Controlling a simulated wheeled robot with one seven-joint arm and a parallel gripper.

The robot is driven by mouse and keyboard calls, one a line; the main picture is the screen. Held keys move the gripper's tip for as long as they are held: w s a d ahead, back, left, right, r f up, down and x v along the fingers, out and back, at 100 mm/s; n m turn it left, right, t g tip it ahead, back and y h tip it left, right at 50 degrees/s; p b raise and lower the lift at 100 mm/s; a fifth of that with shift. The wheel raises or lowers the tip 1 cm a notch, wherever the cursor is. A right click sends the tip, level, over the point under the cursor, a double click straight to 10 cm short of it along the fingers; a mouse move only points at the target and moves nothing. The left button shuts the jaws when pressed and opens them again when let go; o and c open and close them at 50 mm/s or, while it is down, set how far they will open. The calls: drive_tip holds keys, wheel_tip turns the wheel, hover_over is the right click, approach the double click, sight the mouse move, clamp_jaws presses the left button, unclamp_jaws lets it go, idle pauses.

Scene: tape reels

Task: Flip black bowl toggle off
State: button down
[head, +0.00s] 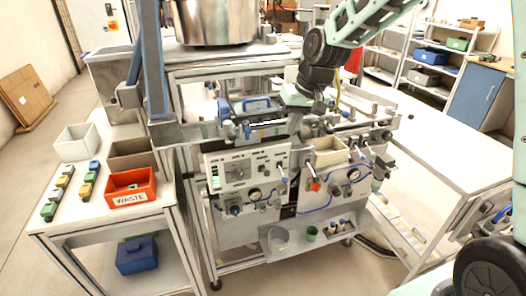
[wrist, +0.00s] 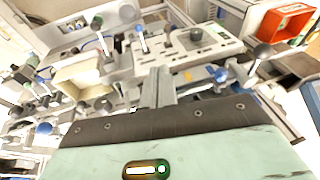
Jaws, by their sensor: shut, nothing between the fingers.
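A white control panel (head: 245,170) faces the front of the machine, with small switches, a dark knob and a dial on it. The panel also shows in the wrist view (wrist: 200,48), turned around. I cannot tell which small switch is the black bowl toggle. My gripper (wrist: 157,88) is shut and empty, its fingers pointing toward the machine front beside the panel. In the head view my arm comes down from the upper right, and its fingertips are hard to make out among the machine parts.
A cream bin (head: 328,152) is at the right of the panel. A red WASTE bin (head: 131,187) stands on the left table. A steel bowl (head: 215,20) is above.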

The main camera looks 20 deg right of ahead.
drive_tip(key=shift+w, duration=0.15)
drive_tip(key=p, duration=0.3)
approach(265, 171)
wheel_tip(265, 171, down, 3)
drive_tip(key=w+d, duration=0.2)
drive_tip(key=shift+s+a+f+p, duration=0.15)
drive_tip(key=shift+a+f, duration=0.15)
drive_tip(key=shift+f, duration=0.25)
drive_tip(key=shift+w+a+f+p, duration=0.1)
drive_tip(key=shift+a+f, duration=0.15)
drive_tip(key=shift+f, duration=0.35)
drive_tip(key=shift+s+a+f+p, duration=0.15)
drive_tip(key=shift+a+f, duration=0.15)
drive_tip(key=shift+f, duration=0.25)
drive_tip(key=shift+s+f+b, duration=0.25)
drive_tip(key=shift+f+b, duration=0.3)
drive_tip(key=shift+b, duration=0.9)
drive_tip(key=f+t+b, duration=0.1)
drive_tip(key=t+b, duration=0.1)
drive_tip(key=b, duration=0.2)
drive_tip(key=s+f+t+b, duration=0.1)
drive_tip(key=t+b, duration=0.1)
drive_tip(key=b, duration=0.1)
drive_tip(key=shift+s+b, duration=0.15)
drive_tip(key=shift+b, duration=0.25)
